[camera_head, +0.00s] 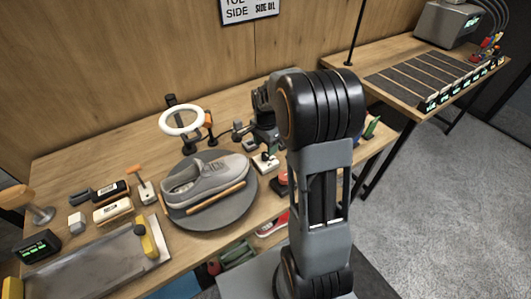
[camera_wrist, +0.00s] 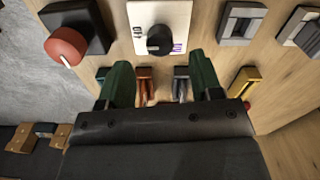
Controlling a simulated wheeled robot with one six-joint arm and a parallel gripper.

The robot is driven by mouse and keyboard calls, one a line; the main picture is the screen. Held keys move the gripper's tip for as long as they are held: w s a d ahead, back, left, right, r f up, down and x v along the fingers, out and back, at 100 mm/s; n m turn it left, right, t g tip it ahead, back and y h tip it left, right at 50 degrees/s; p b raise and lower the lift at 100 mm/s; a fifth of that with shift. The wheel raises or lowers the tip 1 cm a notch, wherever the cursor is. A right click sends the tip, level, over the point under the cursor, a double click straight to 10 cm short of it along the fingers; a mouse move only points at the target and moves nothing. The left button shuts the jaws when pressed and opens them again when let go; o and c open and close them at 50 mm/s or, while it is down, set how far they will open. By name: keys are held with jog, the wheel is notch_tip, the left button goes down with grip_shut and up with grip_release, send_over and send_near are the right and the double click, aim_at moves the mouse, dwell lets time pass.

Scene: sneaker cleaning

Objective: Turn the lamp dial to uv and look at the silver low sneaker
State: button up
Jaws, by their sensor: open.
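The lamp dial is a black knob (camera_wrist: 160,41) on a white plate (camera_wrist: 143,14) in the wrist view. A dark label is left of the knob and a purple one right of it; I cannot read its setting surely. My gripper (camera_wrist: 161,76) is open and empty, its green fingers apart below the knob, not around it. In the head view the white plate (camera_head: 266,163) shows just below the wrist, and my arm partly hides the gripper. The silver-grey low sneaker (camera_head: 207,179) lies on a round grey turntable (camera_head: 195,222). A white ring lamp (camera_head: 168,124) stands behind it.
A red knob (camera_wrist: 66,46) on a black base sits left of the dial plate. Brushes (camera_head: 113,209), small blocks and a tray (camera_head: 100,262) fill the bench's left side. Several small coloured items lie close under my fingers. A second table (camera_head: 410,100) stands at right.

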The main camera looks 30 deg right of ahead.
aim_at(265, 154)
jog(key=shift+f, duration=2.3)
jog(key=c, duration=0.9)
